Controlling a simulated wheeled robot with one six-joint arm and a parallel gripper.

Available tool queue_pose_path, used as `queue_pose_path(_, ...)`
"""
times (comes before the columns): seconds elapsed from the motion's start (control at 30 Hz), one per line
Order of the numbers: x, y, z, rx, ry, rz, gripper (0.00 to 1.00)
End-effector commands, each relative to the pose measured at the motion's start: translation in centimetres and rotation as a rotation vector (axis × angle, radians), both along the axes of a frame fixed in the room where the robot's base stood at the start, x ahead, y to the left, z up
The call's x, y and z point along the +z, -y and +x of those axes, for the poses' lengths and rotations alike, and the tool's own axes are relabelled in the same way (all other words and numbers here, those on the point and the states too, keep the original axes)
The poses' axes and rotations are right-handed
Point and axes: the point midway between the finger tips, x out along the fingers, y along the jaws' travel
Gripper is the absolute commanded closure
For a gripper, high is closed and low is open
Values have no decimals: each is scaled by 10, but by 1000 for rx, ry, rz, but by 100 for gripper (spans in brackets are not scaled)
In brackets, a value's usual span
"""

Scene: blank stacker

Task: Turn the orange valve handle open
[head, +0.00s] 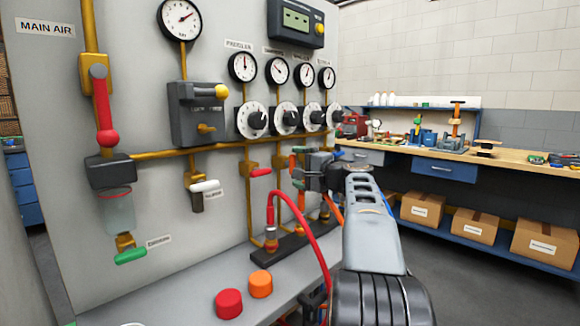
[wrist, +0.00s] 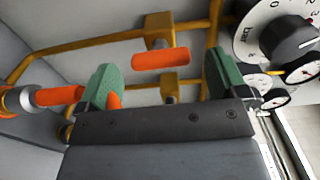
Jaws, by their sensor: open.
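The orange valve handle (wrist: 160,59) shows in the wrist view as a short bar on a brass pipe, lying crosswise. My gripper (wrist: 160,78) is open, with one green-padded finger on each side of the handle in the picture. Gaps show between the handle and both pads, and nothing is held. How deep the handle sits between the fingers is unclear. In the head view my gripper (head: 297,167) is close to the panel's lower pipes. Orange patches show around it there, and my wrist partly hides this area, so I cannot single out the handle.
A red valve handle (head: 261,172) is left of my gripper. A red hose (head: 272,205) loops up below it. Black-and-white dials (head: 251,119) sit above. An orange hose with a metal coupling (wrist: 18,98) is near my left finger in the wrist view. A workbench (head: 470,153) stands right.

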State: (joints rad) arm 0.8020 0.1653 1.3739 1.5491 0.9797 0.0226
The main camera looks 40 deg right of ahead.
Motion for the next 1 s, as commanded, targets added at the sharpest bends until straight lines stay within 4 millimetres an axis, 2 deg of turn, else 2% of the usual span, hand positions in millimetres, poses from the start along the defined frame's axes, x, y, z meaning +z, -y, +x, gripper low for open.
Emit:
queue_pose_path(0.03,1,2,-12,-4,1,0,8)
queue_pose_path(0.2,1,9,-45,-4,0,0,8)
queue_pose_path(0.4,1,13,-74,-1,0,0,8)
queue_pose_path(0.63,0,15,-88,1,0,0,8)
queue_pose_path(1.0,0,16,-90,1,0,0,8)
